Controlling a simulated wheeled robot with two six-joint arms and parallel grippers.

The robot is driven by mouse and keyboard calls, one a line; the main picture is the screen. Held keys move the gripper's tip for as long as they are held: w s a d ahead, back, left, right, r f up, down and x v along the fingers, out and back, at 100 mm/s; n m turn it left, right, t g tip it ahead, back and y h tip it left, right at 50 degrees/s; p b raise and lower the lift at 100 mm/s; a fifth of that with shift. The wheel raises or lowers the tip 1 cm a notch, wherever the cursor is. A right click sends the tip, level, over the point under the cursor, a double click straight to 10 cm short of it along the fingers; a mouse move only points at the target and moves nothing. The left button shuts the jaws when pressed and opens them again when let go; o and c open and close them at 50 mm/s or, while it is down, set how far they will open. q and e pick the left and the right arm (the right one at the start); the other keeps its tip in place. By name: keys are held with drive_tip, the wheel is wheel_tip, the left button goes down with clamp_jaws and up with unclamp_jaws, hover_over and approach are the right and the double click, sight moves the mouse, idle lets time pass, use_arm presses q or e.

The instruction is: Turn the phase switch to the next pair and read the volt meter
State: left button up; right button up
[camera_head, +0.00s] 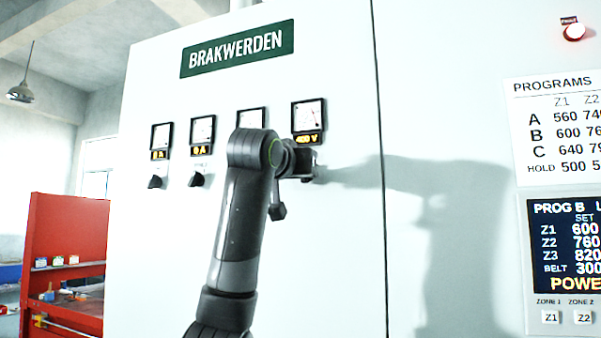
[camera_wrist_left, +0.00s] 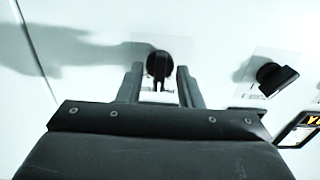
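The volt meter (camera_head: 308,116) is the rightmost of the row on the white cabinet, with an orange "400 V" label; its needle is too small to read. My left gripper (camera_head: 312,168) is just below it, at the phase switch. The left wrist view shows the switch as a round black knob (camera_wrist_left: 158,64) between the two fingertips (camera_wrist_left: 160,72), its bar pointing down in that picture. The fingers are open, with a gap on each side of the knob. In the head view my gripper hides the switch. My right gripper is not in view.
Other meters (camera_head: 202,132) and black knobs (camera_head: 197,180) sit to the left on the cabinet. A neighbouring knob (camera_wrist_left: 275,77) is close by in the wrist view. A program display (camera_head: 565,245) and glowing fault lamp (camera_head: 574,32) are at right. A red shelf (camera_head: 65,220) stands at left.

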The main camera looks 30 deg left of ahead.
use_arm(q)
drive_tip(key=b+v, duration=1)
drive_tip(key=v, duration=0.7)
drive_tip(key=shift+s, duration=0.25)
